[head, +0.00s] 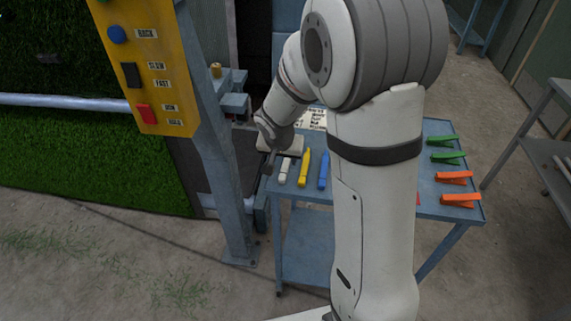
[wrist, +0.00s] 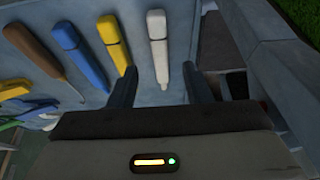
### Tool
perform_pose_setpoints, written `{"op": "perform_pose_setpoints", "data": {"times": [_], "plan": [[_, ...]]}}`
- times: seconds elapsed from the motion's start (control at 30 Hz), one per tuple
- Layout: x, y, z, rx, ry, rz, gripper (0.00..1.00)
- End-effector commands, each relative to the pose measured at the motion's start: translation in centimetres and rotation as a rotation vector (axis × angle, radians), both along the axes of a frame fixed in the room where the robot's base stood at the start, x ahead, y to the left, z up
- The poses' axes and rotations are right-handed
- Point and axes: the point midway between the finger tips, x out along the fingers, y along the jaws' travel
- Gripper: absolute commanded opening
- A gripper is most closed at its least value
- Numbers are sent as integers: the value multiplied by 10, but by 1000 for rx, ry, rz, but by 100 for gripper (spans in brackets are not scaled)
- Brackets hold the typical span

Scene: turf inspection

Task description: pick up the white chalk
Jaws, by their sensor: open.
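The white chalk (head: 285,170) lies on the blue cart top near its left edge, left of a yellow marker (head: 304,167) and a blue marker (head: 324,170). In the wrist view the white chalk (wrist: 159,48) points toward my gripper (wrist: 160,84), its narrow end between the two dark fingers. My gripper is open, and the chalk is not clamped. In the head view my gripper (head: 268,160) is small and partly hidden at the cart's left end, close beside the chalk.
Green clips (head: 446,149) and orange clips (head: 457,190) lie on the cart's right side. A yellow control panel (head: 150,65) on a grey post (head: 225,180) stands left of the cart. A brown-handled tool (wrist: 32,46) lies beyond the markers. My arm hides the cart's middle.

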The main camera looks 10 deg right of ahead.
Motion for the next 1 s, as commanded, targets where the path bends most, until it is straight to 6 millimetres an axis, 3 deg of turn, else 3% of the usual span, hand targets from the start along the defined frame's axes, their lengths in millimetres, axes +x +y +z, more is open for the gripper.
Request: {"op": "perform_pose_setpoints", "data": {"times": [0.3, 0.67, 1.0], "plan": [[11, -5, -41, -2, 4, 2, 45], [15, -6, -49, -1, 1, 1, 45], [15, -7, -49, 0, 1, 0, 17]]}}
